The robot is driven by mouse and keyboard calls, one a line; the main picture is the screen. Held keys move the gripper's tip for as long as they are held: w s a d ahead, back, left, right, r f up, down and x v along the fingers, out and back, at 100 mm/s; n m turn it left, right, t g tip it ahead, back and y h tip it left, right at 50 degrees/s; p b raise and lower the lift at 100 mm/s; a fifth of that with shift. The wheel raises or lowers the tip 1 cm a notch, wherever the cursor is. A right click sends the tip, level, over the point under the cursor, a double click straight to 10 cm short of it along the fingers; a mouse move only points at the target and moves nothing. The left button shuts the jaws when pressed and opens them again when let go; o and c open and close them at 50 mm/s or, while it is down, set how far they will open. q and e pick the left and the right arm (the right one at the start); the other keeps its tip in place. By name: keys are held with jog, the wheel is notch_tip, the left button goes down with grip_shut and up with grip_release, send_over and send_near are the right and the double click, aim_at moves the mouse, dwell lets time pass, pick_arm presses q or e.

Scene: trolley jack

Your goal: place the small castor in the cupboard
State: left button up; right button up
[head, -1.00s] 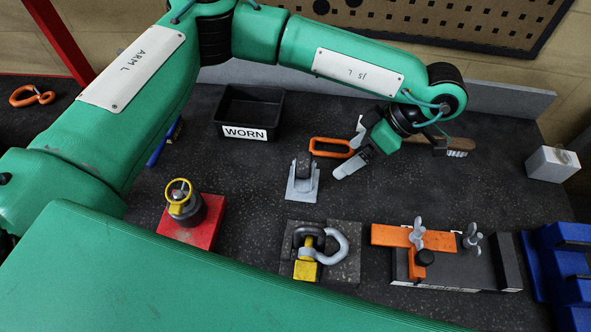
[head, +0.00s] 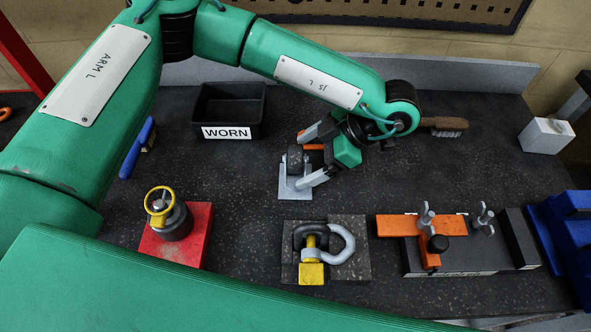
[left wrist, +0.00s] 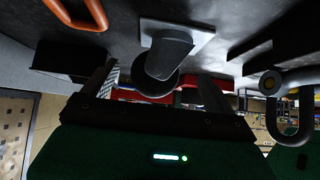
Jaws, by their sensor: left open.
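The small castor (head: 294,166), a dark wheel on a pale grey plate, stands on the dark bench near the middle of the head view. My left gripper (head: 305,160) is open beside it, reaching in from the right, with one finger on the far side and one on the near side of the wheel. In the left wrist view the castor (left wrist: 168,55) hangs into the gap between the open fingers of the left gripper (left wrist: 153,88). I cannot tell whether a finger touches it. The right gripper is not in view. I cannot make out a cupboard.
An orange loop (head: 314,147) lies just behind the castor, partly hidden by my gripper. Nearby are a black WORN bin (head: 228,108), a red block with a yellow-ringed part (head: 172,218), a shackle (head: 342,243), an orange clamp (head: 395,226) and a brush (head: 445,124).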

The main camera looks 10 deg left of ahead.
aim_at(289, 166)
pick_arm(q)
jog(key=b+x, duration=0.1)
jog(key=x, duration=0.3)
jog(key=shift+s+a+f, duration=0.1)
jog(key=shift+a, duration=0.2)
jog(key=shift+s+a+f, duration=0.1)
jog(key=shift+a+f, duration=0.1)
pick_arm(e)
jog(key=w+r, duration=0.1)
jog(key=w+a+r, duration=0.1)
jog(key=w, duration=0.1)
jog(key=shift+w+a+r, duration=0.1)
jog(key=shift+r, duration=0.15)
pick_arm(q)
jog(key=shift+c, duration=0.4)
jog(key=c, duration=1.3)
jog(key=shift+r, duration=0.15)
